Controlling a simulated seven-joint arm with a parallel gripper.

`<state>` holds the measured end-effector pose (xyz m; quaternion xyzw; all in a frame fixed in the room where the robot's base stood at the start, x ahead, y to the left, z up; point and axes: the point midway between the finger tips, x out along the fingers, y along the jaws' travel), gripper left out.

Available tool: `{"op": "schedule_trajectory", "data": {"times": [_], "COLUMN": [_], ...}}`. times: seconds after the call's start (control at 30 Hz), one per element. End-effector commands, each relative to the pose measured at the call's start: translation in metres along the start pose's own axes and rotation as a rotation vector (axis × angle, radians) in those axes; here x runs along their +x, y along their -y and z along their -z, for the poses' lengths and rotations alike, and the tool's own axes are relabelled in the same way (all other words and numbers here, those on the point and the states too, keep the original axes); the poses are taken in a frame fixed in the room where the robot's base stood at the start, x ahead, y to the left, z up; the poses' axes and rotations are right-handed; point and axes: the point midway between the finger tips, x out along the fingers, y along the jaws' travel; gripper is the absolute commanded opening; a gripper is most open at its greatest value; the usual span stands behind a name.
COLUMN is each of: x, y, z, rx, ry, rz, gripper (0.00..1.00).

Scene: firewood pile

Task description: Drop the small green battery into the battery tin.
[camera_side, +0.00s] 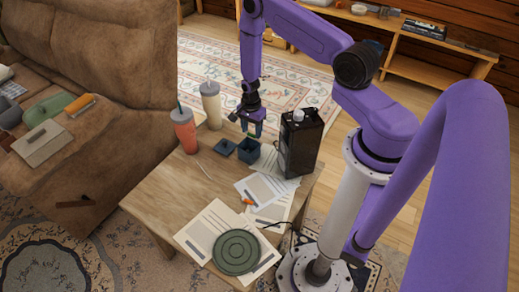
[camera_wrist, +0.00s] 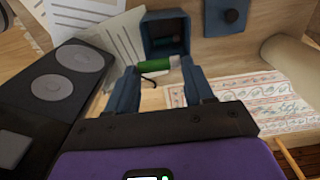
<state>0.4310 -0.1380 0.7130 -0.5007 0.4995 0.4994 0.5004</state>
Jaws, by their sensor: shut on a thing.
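My gripper (camera_side: 251,129) is shut on the small green battery (camera_wrist: 155,65), which lies crosswise between the fingertips in the wrist view. The battery also shows as a small green spot (camera_side: 251,136) under the fingers in the side view. The battery tin (camera_side: 248,154) is a dark blue open square box on the table. In the side view the gripper and battery are just above the tin. In the wrist view the tin (camera_wrist: 147,34) shows beyond the battery, its inside dark. Its blue lid (camera_side: 224,147) with a knob lies beside it; it also shows in the wrist view (camera_wrist: 218,24).
A tall black box-like device (camera_side: 301,145) stands close right of the tin. A red tumbler (camera_side: 184,132) and a cream tumbler (camera_side: 211,107) stand behind to the left. Papers (camera_side: 262,190) and a round green coaster-like disc (camera_side: 236,252) lie in front. The table's left part is mostly clear.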

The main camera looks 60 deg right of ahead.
Motion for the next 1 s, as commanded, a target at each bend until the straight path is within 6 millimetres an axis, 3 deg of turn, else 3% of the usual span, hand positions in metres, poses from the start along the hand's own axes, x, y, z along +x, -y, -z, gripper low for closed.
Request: {"op": "schedule_trajectory", "data": {"times": [0.23, 0.7, 1.0], "x": [-0.005, 0.041, 0.052], "y": [0.012, 0.011, 0.011], "z": [0.018, 0.017, 0.017], "rx": [0.001, 0.000, 0.000], "ry": [0.001, 0.000, 0.000], "rz": [-0.002, -0.002, -0.001], "gripper": [0.24, 0.24, 0.24]}}
